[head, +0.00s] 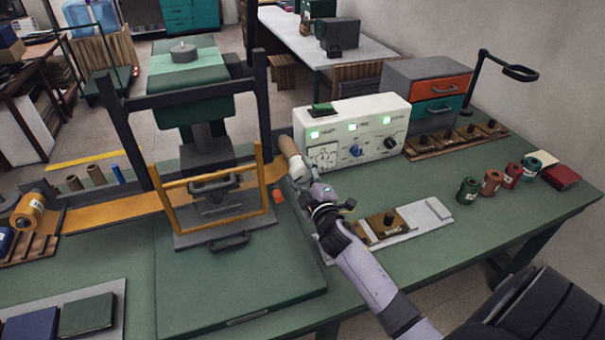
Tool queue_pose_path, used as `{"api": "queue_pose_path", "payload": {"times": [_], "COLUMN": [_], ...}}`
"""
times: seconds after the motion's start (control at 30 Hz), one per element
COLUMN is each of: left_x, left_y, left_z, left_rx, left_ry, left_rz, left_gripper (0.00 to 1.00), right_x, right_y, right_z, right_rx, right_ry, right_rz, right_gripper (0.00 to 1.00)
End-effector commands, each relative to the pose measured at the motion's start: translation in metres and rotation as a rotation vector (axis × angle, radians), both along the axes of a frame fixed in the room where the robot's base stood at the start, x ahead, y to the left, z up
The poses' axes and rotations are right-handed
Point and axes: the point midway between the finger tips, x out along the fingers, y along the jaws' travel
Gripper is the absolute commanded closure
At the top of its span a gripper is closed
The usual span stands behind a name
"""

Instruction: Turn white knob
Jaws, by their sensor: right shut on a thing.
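A white control box (372,112) stands at the back of the green bench. Its front shows a pale, knob-like shape (324,156) at the left, a blue knob (356,151) in the middle and a black knob (390,142) at the right. The pale shape's outline is hard to make out. My right gripper (299,174) is just left of the box's front, apart from the pale shape. It appears shut on a brown cylinder (288,147) that sticks up from its fingertips; the contact is small and unclear. My left gripper is out of view.
A black press with a yellow frame (211,235) stands left of my right gripper. A white tray (433,214) with a black-knobbed block lies right of my forearm. Several spools (467,190) stand at the right.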

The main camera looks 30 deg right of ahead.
Motion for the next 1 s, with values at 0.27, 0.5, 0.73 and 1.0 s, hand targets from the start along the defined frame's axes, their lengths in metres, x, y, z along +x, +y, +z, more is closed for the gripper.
{"api": "queue_pose_path", "payload": {"times": [0.27, 0.5, 0.73, 1.0], "left_x": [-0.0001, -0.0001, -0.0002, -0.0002], "left_y": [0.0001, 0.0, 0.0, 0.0], "left_z": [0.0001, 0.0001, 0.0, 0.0], "left_rx": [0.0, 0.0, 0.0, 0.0], "left_ry": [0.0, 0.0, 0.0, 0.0], "left_rz": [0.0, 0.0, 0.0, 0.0], "left_gripper": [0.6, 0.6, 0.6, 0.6], "right_x": [0.0001, 0.0001, 0.0001, 0.0001], "right_y": [0.0003, 0.0004, 0.0003, 0.0002], "right_z": [0.0, 0.0001, 0.0, 0.0], "right_rx": [-0.021, -0.02, -0.019, -0.018], "right_ry": [0.004, 0.004, 0.004, 0.004], "right_rz": [0.001, 0.001, 0.001, 0.0], "right_gripper": [0.79, 0.79, 0.37, 0.31]}}
